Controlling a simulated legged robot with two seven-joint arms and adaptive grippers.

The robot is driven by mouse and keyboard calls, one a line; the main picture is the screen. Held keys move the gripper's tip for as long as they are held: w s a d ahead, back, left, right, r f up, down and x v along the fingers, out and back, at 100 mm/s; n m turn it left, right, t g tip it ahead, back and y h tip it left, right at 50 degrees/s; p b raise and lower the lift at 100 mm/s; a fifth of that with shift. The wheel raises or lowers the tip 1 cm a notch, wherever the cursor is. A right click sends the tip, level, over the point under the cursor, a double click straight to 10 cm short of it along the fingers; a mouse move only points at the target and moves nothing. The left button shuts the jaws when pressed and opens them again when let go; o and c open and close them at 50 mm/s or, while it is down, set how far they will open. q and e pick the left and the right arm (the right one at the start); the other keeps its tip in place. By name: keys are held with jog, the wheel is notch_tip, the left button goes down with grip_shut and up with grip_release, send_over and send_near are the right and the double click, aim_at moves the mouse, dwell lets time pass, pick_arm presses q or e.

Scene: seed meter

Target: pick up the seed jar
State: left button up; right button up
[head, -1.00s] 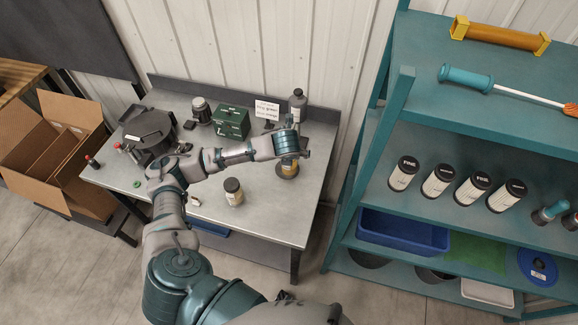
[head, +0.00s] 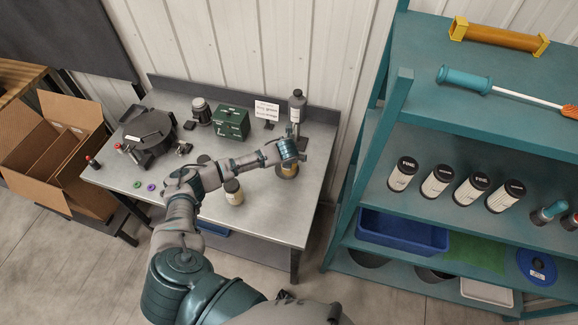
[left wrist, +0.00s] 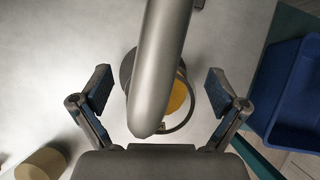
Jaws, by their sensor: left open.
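A jar with pale contents and a dark lid (head: 234,193) stands on the grey workbench in the head view. A round, dark-rimmed container with amber contents (head: 287,171) sits to its right, partly covered by my left gripper (head: 301,150). I cannot tell for sure which is the seed jar. In the left wrist view, my left gripper (left wrist: 160,88) is open, its fingers spread either side of a smooth grey rounded shaft (left wrist: 160,60). The amber container (left wrist: 180,97) lies beyond this shaft, mostly hidden by it. My right gripper is out of view.
A grey bottle (head: 297,103), a small sign (head: 266,110) and a green box (head: 231,122) stand at the back of the workbench (head: 270,217). A dark round device (head: 148,130) is at left. A teal shelf (head: 375,140) stands close on the right. The bench's front right is clear.

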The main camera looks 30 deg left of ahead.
pick_arm(q)
jog(key=shift+r, duration=0.1)
jog(key=c, duration=1.5)
